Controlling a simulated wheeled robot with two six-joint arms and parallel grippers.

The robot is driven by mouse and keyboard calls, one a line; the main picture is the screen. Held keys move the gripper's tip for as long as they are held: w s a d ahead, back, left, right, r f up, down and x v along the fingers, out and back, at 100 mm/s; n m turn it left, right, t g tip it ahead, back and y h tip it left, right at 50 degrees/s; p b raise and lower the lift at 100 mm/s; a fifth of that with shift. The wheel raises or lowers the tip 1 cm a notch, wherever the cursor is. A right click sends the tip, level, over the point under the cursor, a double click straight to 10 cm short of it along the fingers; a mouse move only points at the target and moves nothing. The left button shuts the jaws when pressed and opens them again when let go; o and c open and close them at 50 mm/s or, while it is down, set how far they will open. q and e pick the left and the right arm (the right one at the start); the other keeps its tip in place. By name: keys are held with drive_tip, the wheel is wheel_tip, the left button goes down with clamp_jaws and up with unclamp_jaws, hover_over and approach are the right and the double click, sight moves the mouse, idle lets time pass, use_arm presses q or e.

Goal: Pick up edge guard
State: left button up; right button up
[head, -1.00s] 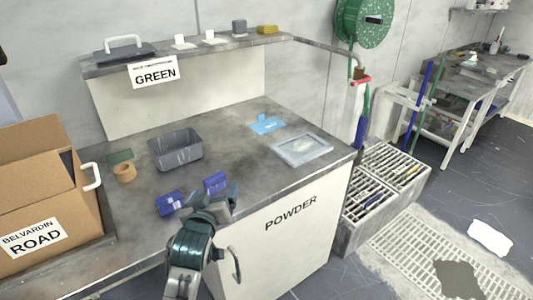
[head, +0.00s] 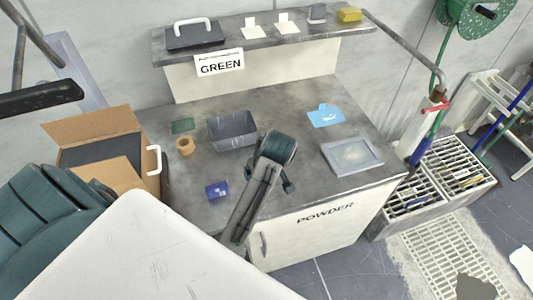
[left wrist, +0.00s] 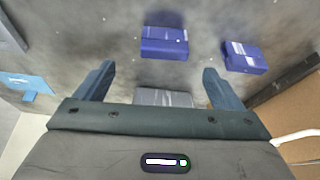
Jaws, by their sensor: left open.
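Two blue pieces lie on the grey worktop. The one with an angled, two-faced shape, which looks like the edge guard (left wrist: 165,42), shows in the left wrist view ahead of the gap between my fingers, apart from them. In the head view my arm hides it. The other, a blue box with a pale label (head: 217,189), lies to its left in the head view and also shows in the left wrist view (left wrist: 243,56). My left gripper (head: 272,182) is open and empty above the worktop; its fingers (left wrist: 153,82) show in the wrist view. My right gripper is not in view.
A grey bin (head: 232,131), a tape roll (head: 185,146) and a green pad (head: 183,126) stand behind and left. A light-blue card (head: 325,117) and a grey tray (head: 352,156) lie right. A cardboard box (head: 92,126) is at left; a shelf (head: 210,50) is behind.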

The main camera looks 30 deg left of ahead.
use_arm(q)
drive_tip(key=shift+s+a+f+p, duration=0.2)
drive_tip(key=shift+s+a+f, duration=0.15)
drive_tip(key=shift+f, duration=0.25)
drive_tip(key=shift+s+a+f+p, duration=0.15)
drive_tip(key=shift+s+a+f, duration=0.15)
drive_tip(key=shift+f, duration=0.3)
drive_tip(key=f+p, duration=0.1)
drive_tip(key=w+a+f, duration=0.1)
drive_tip(key=w+f+p, duration=0.1)
drive_tip(key=f, duration=0.1)
drive_tip(key=shift+w+a+p, duration=0.2)
drive_tip(key=shift+a+p, duration=0.05)
drive_tip(key=shift+p, duration=0.1)
drive_tip(key=shift+a+f, duration=0.25)
drive_tip(key=shift+f, duration=0.35)
drive_tip(key=shift+w+f, duration=0.15)
drive_tip(key=shift+c, duration=0.9)
drive_tip(key=shift+d, duration=0.1)
drive_tip(key=c, duration=0.9)
drive_tip(key=shift+o, duration=0.2)
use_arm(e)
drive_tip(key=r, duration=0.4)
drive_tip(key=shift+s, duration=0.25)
